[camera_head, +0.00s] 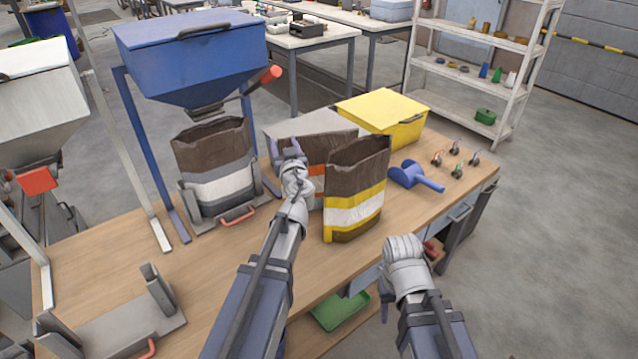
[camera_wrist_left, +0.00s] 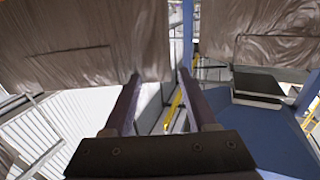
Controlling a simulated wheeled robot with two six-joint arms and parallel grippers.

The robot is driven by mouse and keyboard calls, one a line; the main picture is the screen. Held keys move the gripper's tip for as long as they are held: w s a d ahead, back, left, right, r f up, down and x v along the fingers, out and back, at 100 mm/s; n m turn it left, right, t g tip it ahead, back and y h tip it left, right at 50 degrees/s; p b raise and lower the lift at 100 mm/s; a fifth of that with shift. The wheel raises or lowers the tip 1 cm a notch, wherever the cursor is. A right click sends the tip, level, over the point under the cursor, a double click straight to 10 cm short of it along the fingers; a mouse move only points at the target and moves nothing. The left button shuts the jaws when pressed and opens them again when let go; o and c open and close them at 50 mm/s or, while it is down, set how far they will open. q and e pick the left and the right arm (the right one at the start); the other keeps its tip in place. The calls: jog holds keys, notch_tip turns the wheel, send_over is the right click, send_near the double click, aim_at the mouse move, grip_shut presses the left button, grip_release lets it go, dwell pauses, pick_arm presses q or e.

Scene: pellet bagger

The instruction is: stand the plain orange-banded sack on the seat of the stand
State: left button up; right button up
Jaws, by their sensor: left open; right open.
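The orange-banded sack (camera_head: 317,172), brown with an orange band, stands on the bench, partly hidden by my left gripper and the yellow-banded sack (camera_head: 365,187). My left gripper (camera_head: 287,148) is open at its left edge. In the left wrist view, a brown sack edge (camera_wrist_left: 150,50) lies just beyond the tips of the open fingers (camera_wrist_left: 160,85); no band shows there. An empty stand (camera_head: 120,325) with a grey seat is at the bench's front left. Another stand (camera_head: 232,218) under the blue hopper holds a white-banded sack (camera_head: 215,165). My right gripper (camera_head: 404,250) is off the bench's front edge, empty, its fingers mostly hidden.
A blue hopper (camera_head: 190,50) overhangs the back of the bench (camera_head: 215,275). A yellow box (camera_head: 385,115), a grey box (camera_head: 300,125), a blue scoop (camera_head: 412,176) and several small items lie at the right. The bench between the two stands is clear.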

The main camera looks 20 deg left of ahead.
pick_arm(q)
jog(key=x, duration=0.5)
jog(key=shift+w+d+f, duration=0.1)
jog(key=shift+w+f, duration=0.05)
jog(key=shift+w, duration=0.05)
jog(key=shift+s, duration=0.1)
grip_shut()
dwell(0.4)
